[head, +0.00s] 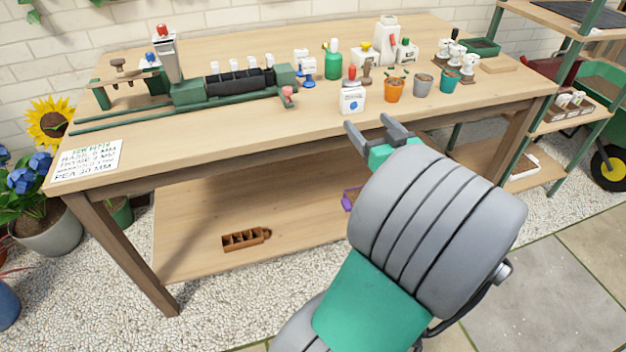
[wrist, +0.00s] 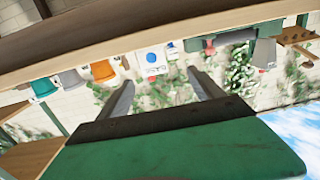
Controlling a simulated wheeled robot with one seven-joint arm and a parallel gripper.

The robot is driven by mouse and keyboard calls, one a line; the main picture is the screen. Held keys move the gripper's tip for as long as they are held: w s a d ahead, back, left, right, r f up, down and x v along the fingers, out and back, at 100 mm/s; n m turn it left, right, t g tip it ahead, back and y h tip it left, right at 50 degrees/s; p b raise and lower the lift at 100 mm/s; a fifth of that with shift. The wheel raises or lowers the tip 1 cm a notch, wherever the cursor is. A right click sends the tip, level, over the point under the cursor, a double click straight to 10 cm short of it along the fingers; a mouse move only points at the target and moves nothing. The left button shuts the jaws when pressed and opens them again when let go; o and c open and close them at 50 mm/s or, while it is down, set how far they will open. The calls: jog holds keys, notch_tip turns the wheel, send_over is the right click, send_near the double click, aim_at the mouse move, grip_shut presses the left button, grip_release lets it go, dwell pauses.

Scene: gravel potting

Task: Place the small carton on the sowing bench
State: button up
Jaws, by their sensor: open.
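A small white carton (head: 352,97) with a blue dot on its face stands upright on the wooden bench (head: 215,138), near its front edge. A red-topped thing shows just behind it. The carton also shows in the wrist view (wrist: 152,61), upside down, between and beyond the fingers. My gripper (head: 370,128) is open and empty at the bench's front edge, a little nearer than the carton and apart from it. In the wrist view my fingers (wrist: 160,80) are spread with nothing between them.
An orange pot (head: 395,91), a grey pot (head: 422,85) and a teal pot (head: 450,80) stand right of the carton. A green seeding device (head: 190,93) fills the bench's left back. A written card (head: 88,160) lies front left. The front strip between is clear.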

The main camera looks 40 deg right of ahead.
jog(key=w+a+f+g+y, duration=0.1)
jog(key=w+a, duration=0.1)
jog(key=a, duration=0.1)
jog(key=w+a+f+n+y, duration=0.1)
jog(key=a+f+y, duration=0.1)
jog(key=a, duration=0.1)
jog(key=w+a+f+n+g+y, duration=0.1)
jog(key=w+a+f, duration=0.1)
jog(key=a, duration=0.1)
jog(key=shift+w+a+g, duration=0.3)
jog(key=shift+w+a, duration=0.05)
jog(key=shift+a, duration=0.05)
jog(key=a+f+n+g+y, duration=0.2)
jog(key=a+f+g+y, duration=0.3)
jog(key=a, duration=0.6)
jog(key=s+a+f+g+h, duration=0.2)
jog(key=s+a+g, duration=0.1)
jog(key=s+a, duration=0.2)
jog(key=s+a+f+m+g+h, duration=0.1)
jog(key=s+a+f+g+h, duration=0.1)
jog(key=s+a+g, duration=0.2)
jog(key=s+a, duration=0.2)
jog(key=s, duration=0.1)
jog(key=shift+s+a+f, duration=0.3)
jog(key=shift+d, duration=0.1)
